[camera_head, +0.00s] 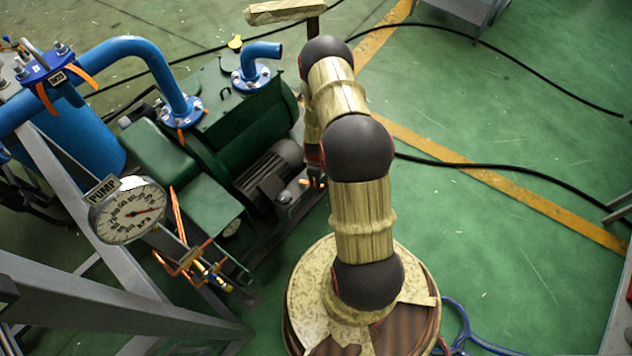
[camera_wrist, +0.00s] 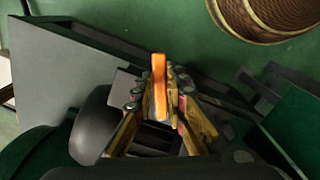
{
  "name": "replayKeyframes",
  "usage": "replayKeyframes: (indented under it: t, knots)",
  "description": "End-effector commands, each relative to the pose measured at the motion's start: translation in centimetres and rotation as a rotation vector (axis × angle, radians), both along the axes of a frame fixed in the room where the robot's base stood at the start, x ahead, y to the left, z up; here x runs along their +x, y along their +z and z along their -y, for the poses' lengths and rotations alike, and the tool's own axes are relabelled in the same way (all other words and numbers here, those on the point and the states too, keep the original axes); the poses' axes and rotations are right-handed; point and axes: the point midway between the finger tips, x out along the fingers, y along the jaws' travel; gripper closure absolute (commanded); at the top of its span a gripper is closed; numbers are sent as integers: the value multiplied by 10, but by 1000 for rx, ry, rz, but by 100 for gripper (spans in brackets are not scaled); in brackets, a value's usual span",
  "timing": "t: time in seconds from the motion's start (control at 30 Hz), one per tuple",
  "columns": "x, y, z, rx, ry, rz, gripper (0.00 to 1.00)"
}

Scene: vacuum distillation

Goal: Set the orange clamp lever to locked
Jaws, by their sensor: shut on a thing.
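The orange clamp lever (camera_wrist: 159,88) stands in the middle of the wrist view, between the two fingers of my gripper (camera_wrist: 160,78). The fingers are shut on it, one on each side, and its upper end sticks out past the fingertips. In the head view my gripper (camera_head: 315,180) is low beside the green pump's motor, mostly hidden under my arm. A small orange spot of the lever (camera_head: 304,182) shows just left of it. What the lever is mounted on is largely hidden by the fingers, so I cannot tell its lock position.
The green pump (camera_head: 165,150) with a dark motor (camera_head: 268,172) stands left of my arm. Blue pipes (camera_head: 130,48), a pressure gauge (camera_head: 127,211) and a grey frame (camera_head: 75,185) stand farther left. Black cables (camera_head: 480,170) lie on the otherwise open green floor at right.

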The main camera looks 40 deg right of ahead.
Motion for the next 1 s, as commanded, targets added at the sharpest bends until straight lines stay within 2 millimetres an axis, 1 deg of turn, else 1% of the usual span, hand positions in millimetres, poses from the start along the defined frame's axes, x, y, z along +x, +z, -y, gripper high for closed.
replayKeyframes:
  t: [0.37,0.57,0.77,1.0]
  knots:
    - [0,0,0,0,5,0,100]
    - [2,0,3,-1,54,0,100]
    - [8,-1,10,-1,176,2,100]
    - [18,-1,19,-2,394,2,100]
